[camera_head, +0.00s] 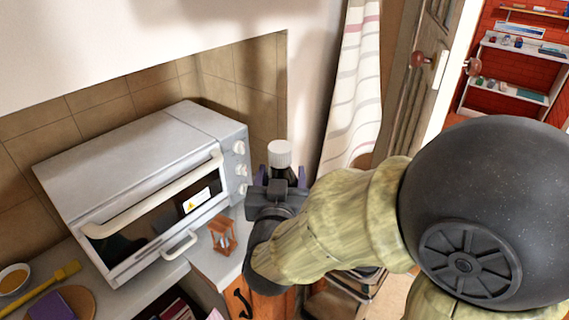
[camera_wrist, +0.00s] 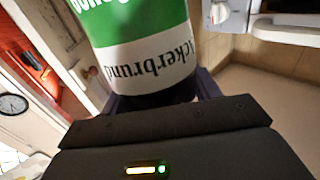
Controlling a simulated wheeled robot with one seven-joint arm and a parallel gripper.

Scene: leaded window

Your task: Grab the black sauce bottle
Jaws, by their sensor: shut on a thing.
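The black sauce bottle (camera_head: 280,155) has a white cap and stands between the purple-tipped fingers of my gripper (camera_head: 281,178) in the head view. My gripper is shut on it. In the wrist view the bottle (camera_wrist: 140,45) fills the top middle, with a green and white label whose lettering appears upside down. The bottle's lower part is hidden behind my gripper in the head view. I cannot tell whether its base touches the counter.
A grey toaster oven (camera_head: 140,180) stands just left of my gripper on the counter (camera_head: 205,262). A small wooden hourglass (camera_head: 222,236) stands in front of it. A striped curtain (camera_head: 350,90) and a door (camera_head: 428,70) are at the right. A yellow-handled utensil (camera_head: 50,287) lies at lower left.

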